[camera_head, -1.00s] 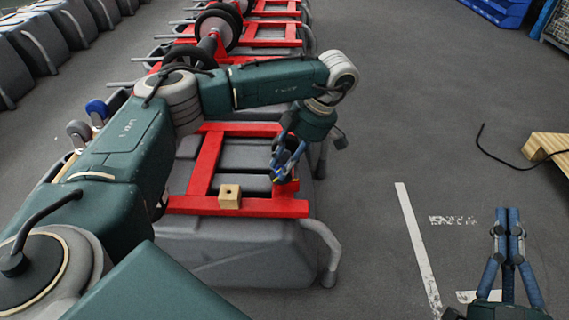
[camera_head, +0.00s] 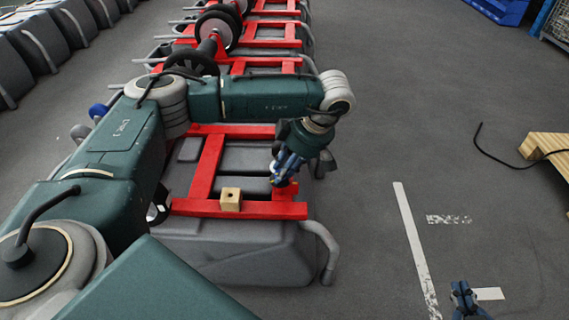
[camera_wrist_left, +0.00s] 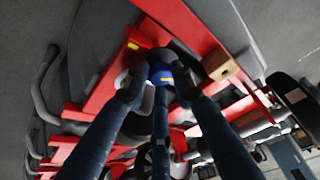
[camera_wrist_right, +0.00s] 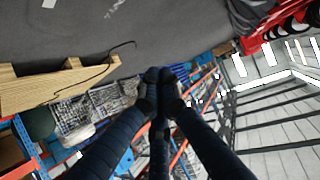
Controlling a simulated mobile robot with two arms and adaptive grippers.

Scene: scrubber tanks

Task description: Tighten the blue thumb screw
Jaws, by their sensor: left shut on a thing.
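The blue thumb screw (camera_wrist_left: 161,75) shows in the left wrist view between the fingertips, beside the red frame (camera_wrist_left: 183,15). My left gripper (camera_wrist_left: 157,82) is shut on it. In the head view my left gripper (camera_head: 278,180) points down at the right front corner of the red frame (camera_head: 205,170), and its fingers hide the screw there. My right gripper (camera_head: 460,288) is at the lower right of the head view, away from the tank. In the right wrist view its fingertips (camera_wrist_right: 160,78) meet with nothing between them.
A small wooden block (camera_head: 231,199) sits on the frame's front bar, left of my left gripper. The grey tank (camera_head: 235,252) is below. More red frames and wheels (camera_head: 217,27) continue behind. A wooden pallet (camera_head: 548,147) and a black cable lie right. The floor between is clear.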

